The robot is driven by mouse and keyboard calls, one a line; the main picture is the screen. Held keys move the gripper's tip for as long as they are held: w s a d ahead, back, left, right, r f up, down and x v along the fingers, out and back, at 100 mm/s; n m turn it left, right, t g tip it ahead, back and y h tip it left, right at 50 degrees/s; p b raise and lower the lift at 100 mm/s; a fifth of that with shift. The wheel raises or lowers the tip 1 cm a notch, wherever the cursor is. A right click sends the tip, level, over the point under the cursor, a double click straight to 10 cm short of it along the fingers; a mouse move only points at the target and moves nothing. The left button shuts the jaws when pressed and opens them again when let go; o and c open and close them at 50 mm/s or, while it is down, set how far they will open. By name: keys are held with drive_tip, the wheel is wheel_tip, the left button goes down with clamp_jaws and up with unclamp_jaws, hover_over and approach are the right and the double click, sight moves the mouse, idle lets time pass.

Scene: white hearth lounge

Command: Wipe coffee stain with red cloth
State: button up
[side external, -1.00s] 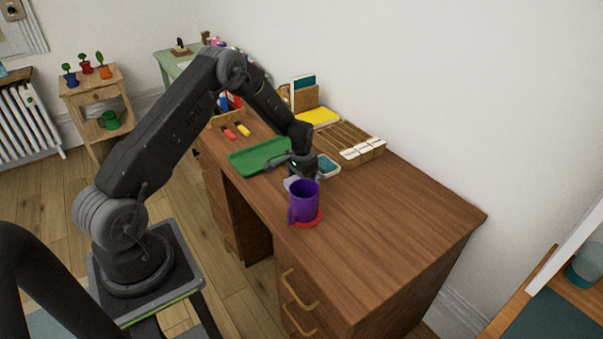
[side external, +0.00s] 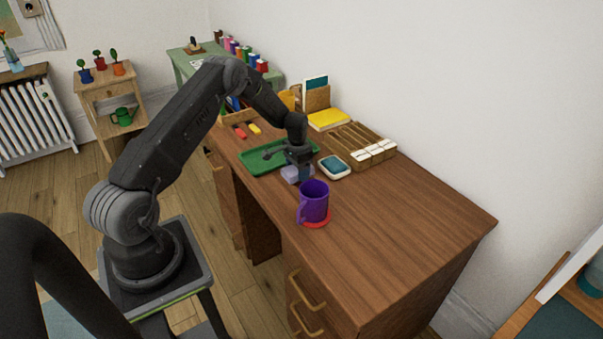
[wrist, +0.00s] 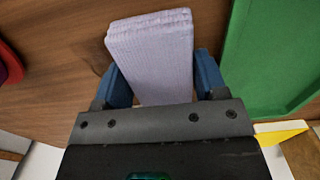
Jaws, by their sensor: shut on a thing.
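My gripper (side external: 297,170) is over the desk, between the green tray and the purple mug. It is shut on a folded lavender cloth (side external: 289,174). In the wrist view the cloth (wrist: 152,55) sticks out between the blue fingers of my gripper (wrist: 160,78). I cannot tell whether it touches the desk. No red cloth is recognizable; the red thing in reach is a flat round piece (side external: 318,223) under the purple mug (side external: 315,200). I see no coffee stain on the visible wood; the area under my gripper is partly hidden.
The green tray (side external: 262,163) lies just behind my gripper. A white dish (side external: 347,174) with a blue block is right of it, then a wooden slotted rack (side external: 362,141) and a yellow pad (side external: 328,119). The desk's (side external: 400,220) right part is clear.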

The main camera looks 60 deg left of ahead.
drive_tip(key=d, duration=0.8)
drive_tip(key=shift+d, duration=0.1)
wheel_tip(320, 180, up, 8)
idle(0.6)
idle(0.4)
